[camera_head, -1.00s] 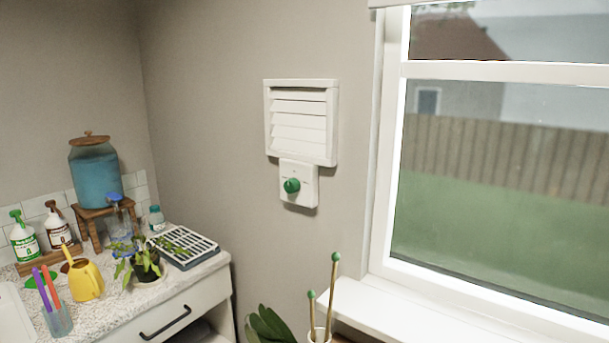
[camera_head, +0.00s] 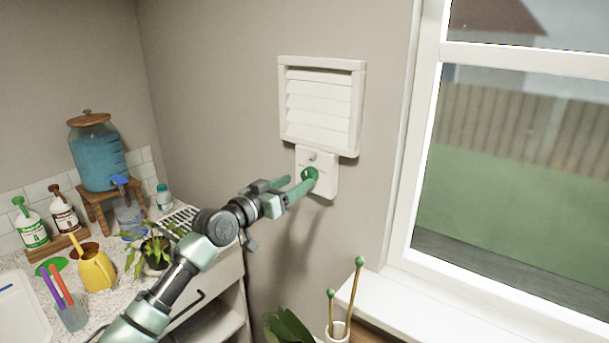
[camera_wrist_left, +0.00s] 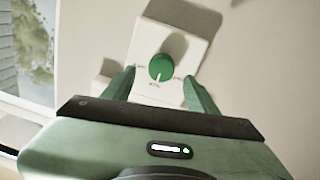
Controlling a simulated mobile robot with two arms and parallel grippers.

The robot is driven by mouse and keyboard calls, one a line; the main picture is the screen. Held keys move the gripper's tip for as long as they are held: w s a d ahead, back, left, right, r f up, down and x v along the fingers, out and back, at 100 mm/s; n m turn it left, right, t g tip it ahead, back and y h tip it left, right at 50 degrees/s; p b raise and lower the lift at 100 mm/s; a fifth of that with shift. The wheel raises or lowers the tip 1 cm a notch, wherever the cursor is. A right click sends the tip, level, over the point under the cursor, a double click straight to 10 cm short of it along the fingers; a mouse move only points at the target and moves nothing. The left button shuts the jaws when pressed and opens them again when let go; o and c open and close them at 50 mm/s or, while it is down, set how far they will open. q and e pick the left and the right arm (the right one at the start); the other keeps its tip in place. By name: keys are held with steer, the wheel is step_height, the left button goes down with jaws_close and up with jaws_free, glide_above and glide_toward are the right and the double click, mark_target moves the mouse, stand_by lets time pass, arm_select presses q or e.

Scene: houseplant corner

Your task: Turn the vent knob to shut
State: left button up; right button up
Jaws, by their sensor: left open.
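The green vent knob (camera_head: 310,173) sits on a white plate (camera_head: 330,178) under the white slatted wall vent (camera_head: 321,106). My left gripper (camera_head: 302,182) has come in from the left and is at the knob, partly covering it. In the left wrist view the round knob (camera_wrist_left: 161,67) lies between the two open fingers (camera_wrist_left: 160,82), with a gap visible on each side. A white mark on the knob points toward the bottom of that view. Small labels on the plate (camera_wrist_left: 180,35) are too small to read. My right gripper is not in view.
The window frame (camera_head: 418,150) stands right of the vent. Below, a pot with green-tipped stakes (camera_head: 338,331) stands near the sill. The counter at left holds a potted plant (camera_head: 156,254), a yellow watering can (camera_head: 95,270) and a blue dispenser (camera_head: 98,155). The wall around the plate is clear.

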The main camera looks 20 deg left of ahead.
mark_target(306, 177)
arm_select(q)
steer(key=shift+x, duration=1.95)
steer(key=shift+f, duration=0.1)
steer(key=shift+a, duration=0.1)
jaws_close()
